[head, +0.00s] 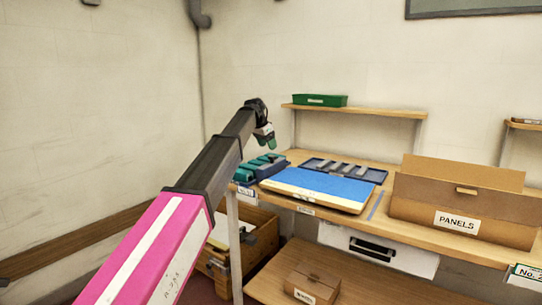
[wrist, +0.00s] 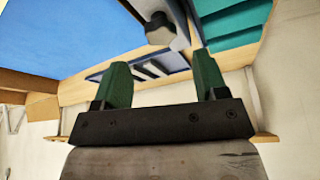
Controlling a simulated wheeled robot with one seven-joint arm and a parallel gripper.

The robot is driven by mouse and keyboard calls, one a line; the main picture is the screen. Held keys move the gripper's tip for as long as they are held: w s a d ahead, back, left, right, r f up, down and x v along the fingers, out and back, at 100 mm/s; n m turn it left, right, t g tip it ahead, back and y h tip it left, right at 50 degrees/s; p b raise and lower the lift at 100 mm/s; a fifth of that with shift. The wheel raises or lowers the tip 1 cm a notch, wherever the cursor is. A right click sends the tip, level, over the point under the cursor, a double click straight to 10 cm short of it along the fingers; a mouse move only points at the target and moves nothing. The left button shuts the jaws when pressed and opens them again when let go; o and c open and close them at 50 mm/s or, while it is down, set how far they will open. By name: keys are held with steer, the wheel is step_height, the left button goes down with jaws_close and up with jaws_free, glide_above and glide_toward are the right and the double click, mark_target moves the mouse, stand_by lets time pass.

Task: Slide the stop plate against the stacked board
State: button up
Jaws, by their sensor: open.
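The stacked board (head: 320,184) is a flat blue-topped sheet on a wooden base on the bench. It fills the upper left of the wrist view (wrist: 60,35). A grey metal plate with a dark knob, which looks like the stop plate (wrist: 180,40), lies between the board and teal pieces in the wrist view. I cannot tell whether it touches the board, and I cannot make it out in the head view. My gripper (head: 268,143) is above the bench's left part. Its green fingers (wrist: 160,78) are apart and empty, with the knob beyond them.
A blue tray with grey pieces (head: 372,174) lies behind the board. Teal pieces (head: 258,167) sit at its left. An open carton marked PANELS (head: 420,211) stands at the right. A shelf (head: 385,112) with a green bin (head: 320,100) is behind.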

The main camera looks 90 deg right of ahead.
mark_target(272, 156)
steer(key=x, duration=0.5)
steer(key=shift+s+d+f, duration=0.1)
steer(key=shift+f, duration=0.3)
jaws_close()
steer(key=shift+s+a, duration=0.35)
steer(key=shift+s, duration=0.25)
steer(key=shift+s+a, duration=0.4)
steer(key=shift+s, duration=0.2)
jaws_free()
steer(key=v, duration=1)
steer(key=shift+w+r, duration=0.15)
steer(key=shift+r, duration=0.25)
